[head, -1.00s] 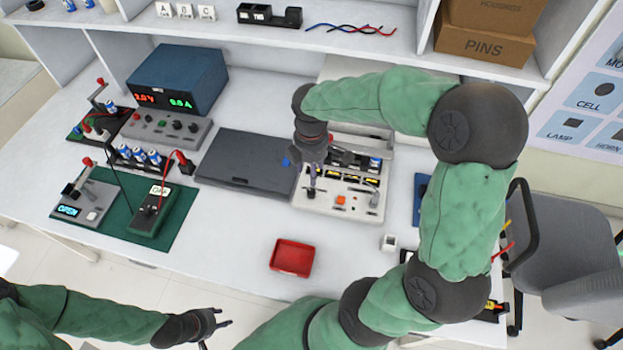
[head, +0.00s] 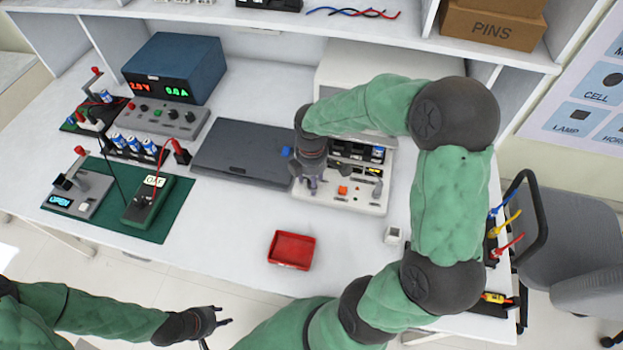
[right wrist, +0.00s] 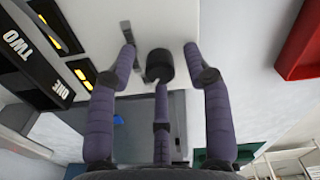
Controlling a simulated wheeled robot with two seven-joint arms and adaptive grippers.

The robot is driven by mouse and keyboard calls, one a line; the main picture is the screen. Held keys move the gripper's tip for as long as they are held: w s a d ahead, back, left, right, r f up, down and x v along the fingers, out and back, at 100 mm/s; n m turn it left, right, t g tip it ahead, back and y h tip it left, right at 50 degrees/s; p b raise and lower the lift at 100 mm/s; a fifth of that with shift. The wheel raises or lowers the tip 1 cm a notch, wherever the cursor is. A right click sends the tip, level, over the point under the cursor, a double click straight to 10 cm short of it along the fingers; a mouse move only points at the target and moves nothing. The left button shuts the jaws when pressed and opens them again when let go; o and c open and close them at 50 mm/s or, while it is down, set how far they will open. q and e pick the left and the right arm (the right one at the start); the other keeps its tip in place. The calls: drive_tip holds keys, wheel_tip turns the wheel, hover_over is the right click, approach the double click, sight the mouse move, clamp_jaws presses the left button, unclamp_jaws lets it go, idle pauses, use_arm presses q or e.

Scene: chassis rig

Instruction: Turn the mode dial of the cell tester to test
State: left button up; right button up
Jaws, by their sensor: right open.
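A white unit (head: 375,205) with dark bays, an orange block and small controls lies on the bench right of centre. A round black knob (right wrist: 160,63) on a pale surface shows in the right wrist view. My right gripper (head: 306,188) is low over the unit's left front part, fingers down. In the right wrist view its open fingers (right wrist: 159,48) stand around the knob, with no clear contact. In the head view the gripper hides the knob, and I can read no dial setting. My left gripper (head: 226,316) is open and empty before the bench's front edge.
A dark flat panel (head: 243,152) lies left of the unit. A red tray (head: 291,250) stands in front. A green meter reading OFF (head: 150,203) and a switch box reading OPEN (head: 75,197) are at the left.

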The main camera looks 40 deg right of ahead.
clamp_jaws()
drive_tip(key=shift+m, duration=0.3)
drive_tip(key=shift+m+p, duration=0.45)
drive_tip(key=shift+m, duration=0.15)
drive_tip(key=shift+m+p, duration=0.45)
drive_tip(key=shift+m, duration=0.75)
drive_tip(key=m, duration=0.5)
drive_tip(key=shift+p, duration=0.35)
drive_tip(key=shift+m, duration=0.4)
